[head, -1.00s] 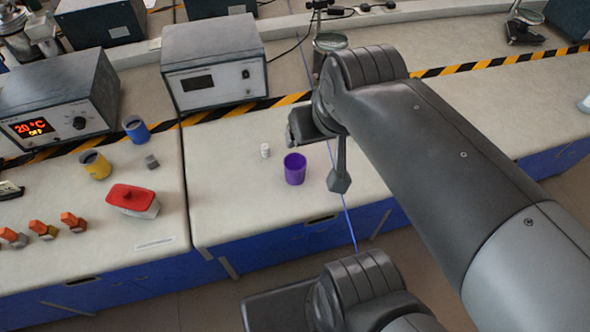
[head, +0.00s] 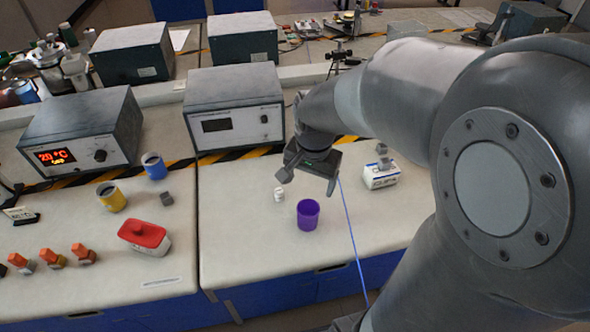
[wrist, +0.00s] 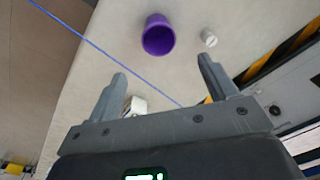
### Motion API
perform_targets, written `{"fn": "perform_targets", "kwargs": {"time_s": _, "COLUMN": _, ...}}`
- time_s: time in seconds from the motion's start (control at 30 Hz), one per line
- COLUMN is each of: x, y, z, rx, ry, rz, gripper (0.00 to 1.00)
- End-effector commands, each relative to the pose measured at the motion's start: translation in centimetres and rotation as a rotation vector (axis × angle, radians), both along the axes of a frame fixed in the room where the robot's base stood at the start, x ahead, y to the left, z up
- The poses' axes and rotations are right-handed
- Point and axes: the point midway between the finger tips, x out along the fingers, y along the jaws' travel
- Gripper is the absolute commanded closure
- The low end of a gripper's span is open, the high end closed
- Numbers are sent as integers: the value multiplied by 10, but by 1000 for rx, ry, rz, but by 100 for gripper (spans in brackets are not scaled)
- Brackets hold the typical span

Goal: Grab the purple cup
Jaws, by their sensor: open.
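The purple cup (head: 307,214) stands upright and open-topped on the white bench in the head view. In the wrist view the purple cup (wrist: 158,36) is beyond the fingertips, between their lines. My gripper (head: 308,181) is above the bench, just behind and above the cup in the head picture, and apart from it. In the wrist view my gripper (wrist: 160,70) has its two fingers spread wide with nothing between them.
A small white bottle (head: 279,194) stands close left of the cup. A white box (head: 381,175) is at the right. A red-lidded container (head: 143,236), a yellow cup (head: 111,197) and a blue cup (head: 154,166) stand left. A grey instrument (head: 234,106) is behind. Bench in front is clear.

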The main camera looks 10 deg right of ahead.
Motion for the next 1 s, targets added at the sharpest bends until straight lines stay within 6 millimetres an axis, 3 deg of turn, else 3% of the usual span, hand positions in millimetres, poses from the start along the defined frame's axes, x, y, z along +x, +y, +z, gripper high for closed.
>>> {"fn": "perform_targets", "kwargs": {"time_s": 0.1, "x": 10, "y": 1, "z": -22, "rx": 3, "ry": 52, "rz": -70, "gripper": 22}}
{"fn": "perform_targets", "kwargs": {"time_s": 0.3, "x": 16, "y": 2, "z": -40, "rx": 2, "ry": 87, "rz": -131, "gripper": 22}}
{"fn": "perform_targets", "kwargs": {"time_s": 0.6, "x": 16, "y": 2, "z": -83, "rx": 2, "ry": 91, "rz": -135, "gripper": 22}}
{"fn": "perform_targets", "kwargs": {"time_s": 0.87, "x": 15, "y": 1, "z": -102, "rx": 2, "ry": 88, "rz": -135, "gripper": 22}}
{"fn": "perform_targets", "kwargs": {"time_s": 1.0, "x": 11, "y": -3, "z": -123, "rx": 2, "ry": 91, "rz": -135, "gripper": 22}}
